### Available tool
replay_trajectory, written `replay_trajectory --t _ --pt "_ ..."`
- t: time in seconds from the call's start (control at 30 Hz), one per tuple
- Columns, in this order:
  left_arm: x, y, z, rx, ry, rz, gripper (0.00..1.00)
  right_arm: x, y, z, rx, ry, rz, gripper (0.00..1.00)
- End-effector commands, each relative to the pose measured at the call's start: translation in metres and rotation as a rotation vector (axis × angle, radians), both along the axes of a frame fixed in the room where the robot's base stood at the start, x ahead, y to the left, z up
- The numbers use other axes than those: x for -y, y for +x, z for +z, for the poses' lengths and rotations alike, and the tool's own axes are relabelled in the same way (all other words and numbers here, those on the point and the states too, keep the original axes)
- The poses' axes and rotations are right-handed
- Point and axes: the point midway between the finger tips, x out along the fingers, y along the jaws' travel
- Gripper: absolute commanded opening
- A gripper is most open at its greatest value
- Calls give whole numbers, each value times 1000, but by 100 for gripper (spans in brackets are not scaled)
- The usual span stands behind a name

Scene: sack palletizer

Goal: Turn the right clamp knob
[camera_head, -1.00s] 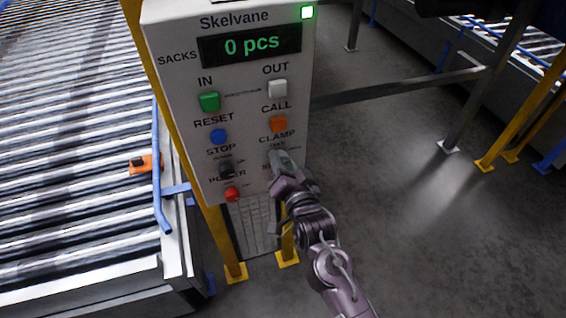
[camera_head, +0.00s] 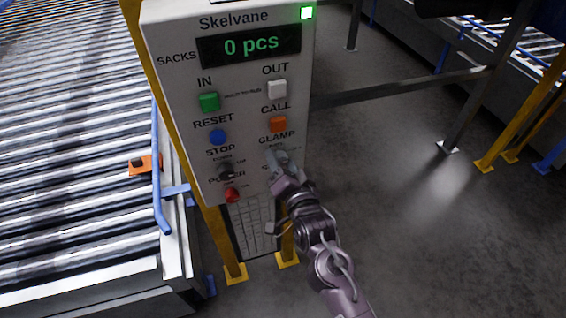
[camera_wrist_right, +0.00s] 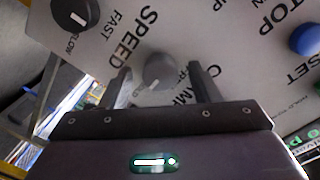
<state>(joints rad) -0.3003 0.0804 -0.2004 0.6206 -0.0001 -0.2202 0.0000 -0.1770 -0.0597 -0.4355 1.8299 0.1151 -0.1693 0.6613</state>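The grey clamp knob (camera_wrist_right: 160,72) shows in the right wrist view below the CLAMP lettering. My right gripper (camera_wrist_right: 160,78) is open, with one finger on each side of the knob and a visible gap to it on both sides. In the head view my right gripper (camera_head: 279,160) is at the right side of the control panel (camera_head: 180,60), under the CLAMP label, and mostly hides the knob. Whether the fingertips touch the panel face cannot be told. My left gripper is not in view.
A black knob by the SPEED lettering (camera_wrist_right: 76,14) is at the wrist view's upper left. The panel also carries an orange button (camera_head: 278,123), a blue button (camera_head: 218,136), a black knob (camera_head: 227,171) and a red button (camera_head: 232,195). A roller conveyor (camera_head: 80,190) lies left; open floor is right.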

Motion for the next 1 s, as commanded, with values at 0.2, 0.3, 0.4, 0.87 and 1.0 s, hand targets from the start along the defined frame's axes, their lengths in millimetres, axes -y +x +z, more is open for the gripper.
replay_trajectory --t 0.2,0.3,0.4,0.87,1.0 --pt "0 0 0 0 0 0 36 0 0 1 2 -1 0 56" --pt "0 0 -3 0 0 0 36 1 -4 0 2 -1 0 56" --pt "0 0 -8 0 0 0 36 5 -16 -2 2 -1 0 56" --pt "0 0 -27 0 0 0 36 24 -73 4 0 -1 0 56" --pt "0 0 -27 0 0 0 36 24 -74 5 0 -1 0 56"
